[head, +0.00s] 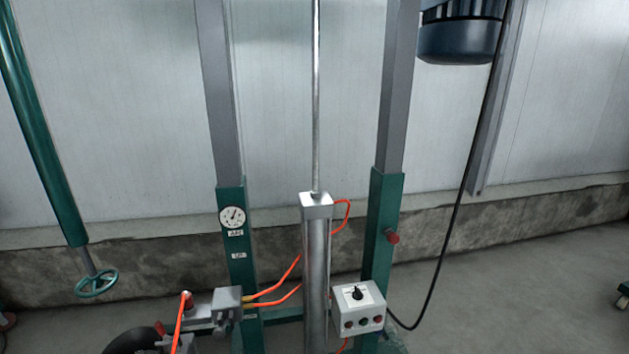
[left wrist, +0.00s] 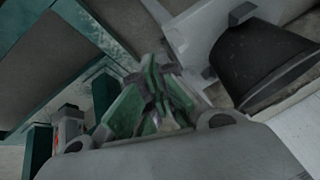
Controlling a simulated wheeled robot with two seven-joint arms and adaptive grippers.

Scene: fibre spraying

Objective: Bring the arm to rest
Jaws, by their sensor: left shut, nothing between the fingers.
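My left gripper (left wrist: 155,75) shows in the left wrist view, with its green and grey fingers drawn together. It is shut, and I see nothing held between the fingers. Its grey body fills the bottom of that view. Neither gripper shows in the head view, and my right gripper is in neither view.
In the head view a machine stands ahead, with green and grey posts (head: 385,225), a metal cylinder (head: 316,260), a control box (head: 357,308), a gauge (head: 232,217) and orange hoses. A green handwheel (head: 96,283) is at left. In the left wrist view a dark cone-like part (left wrist: 262,62) is near.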

